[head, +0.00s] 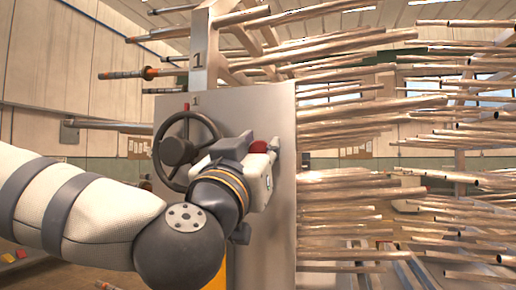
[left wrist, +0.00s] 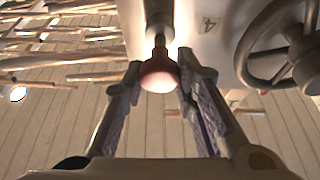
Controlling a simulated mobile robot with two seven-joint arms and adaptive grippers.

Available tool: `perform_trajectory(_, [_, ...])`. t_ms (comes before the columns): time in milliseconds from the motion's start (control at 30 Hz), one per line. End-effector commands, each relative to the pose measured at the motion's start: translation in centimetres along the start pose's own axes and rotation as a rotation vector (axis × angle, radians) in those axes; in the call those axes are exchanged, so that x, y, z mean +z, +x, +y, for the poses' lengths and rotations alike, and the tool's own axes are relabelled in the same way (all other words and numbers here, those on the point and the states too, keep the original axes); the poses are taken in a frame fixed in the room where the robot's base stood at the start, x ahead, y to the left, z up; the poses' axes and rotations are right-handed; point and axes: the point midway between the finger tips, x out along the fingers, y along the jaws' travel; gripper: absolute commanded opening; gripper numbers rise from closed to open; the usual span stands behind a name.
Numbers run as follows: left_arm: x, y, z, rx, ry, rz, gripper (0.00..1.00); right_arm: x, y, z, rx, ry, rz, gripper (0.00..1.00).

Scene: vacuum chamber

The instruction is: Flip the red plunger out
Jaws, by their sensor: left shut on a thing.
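The red plunger (left wrist: 157,76) is a rounded red knob on a dark stem, standing out from the grey panel (left wrist: 200,42) in the left wrist view. My left gripper (left wrist: 160,82) has its two fingers on either side of the knob and is shut on it. In the head view the red plunger (head: 258,147) shows as a small red patch behind my left gripper (head: 273,150), which hides most of it. My right gripper is in neither view.
A dark handwheel (head: 185,150) sits on the panel's left part, close to my left wrist; it also shows in the left wrist view (left wrist: 272,45). Many copper-coloured pipes (head: 340,190) stick out at the right. A grey post (head: 203,60) rises above the panel.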

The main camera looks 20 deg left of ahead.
Motion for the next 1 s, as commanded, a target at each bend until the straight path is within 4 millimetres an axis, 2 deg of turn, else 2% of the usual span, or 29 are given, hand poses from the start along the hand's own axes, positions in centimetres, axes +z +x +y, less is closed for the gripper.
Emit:
perform_trajectory(33, [0.1, 0.0, 0.0, 0.000, 0.000, -0.003, 0.31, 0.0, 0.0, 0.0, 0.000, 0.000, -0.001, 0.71])
perform_trajectory(100, [0.1, 0.0, 0.0, -0.001, 0.000, -0.003, 0.46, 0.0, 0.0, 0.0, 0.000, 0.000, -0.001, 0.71])
perform_trajectory(400, [0.1, -0.1, 0.0, -0.001, 0.000, -0.001, 0.46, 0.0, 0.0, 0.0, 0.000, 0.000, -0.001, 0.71])
perform_trajectory(467, [0.0, -0.8, 0.0, 0.001, 0.001, -0.001, 0.46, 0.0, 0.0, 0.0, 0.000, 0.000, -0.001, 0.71])
perform_trajectory(733, [0.0, -6.2, 0.1, 0.002, 0.001, 0.000, 0.46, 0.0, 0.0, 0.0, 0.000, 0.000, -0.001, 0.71])
perform_trajectory(833, [0.1, -7.2, 0.0, 0.000, 0.002, -0.002, 0.46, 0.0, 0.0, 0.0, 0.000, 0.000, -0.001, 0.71])
perform_trajectory(1000, [0.1, -7.5, 0.0, -0.001, 0.001, -0.002, 0.46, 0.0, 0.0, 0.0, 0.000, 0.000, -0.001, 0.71])
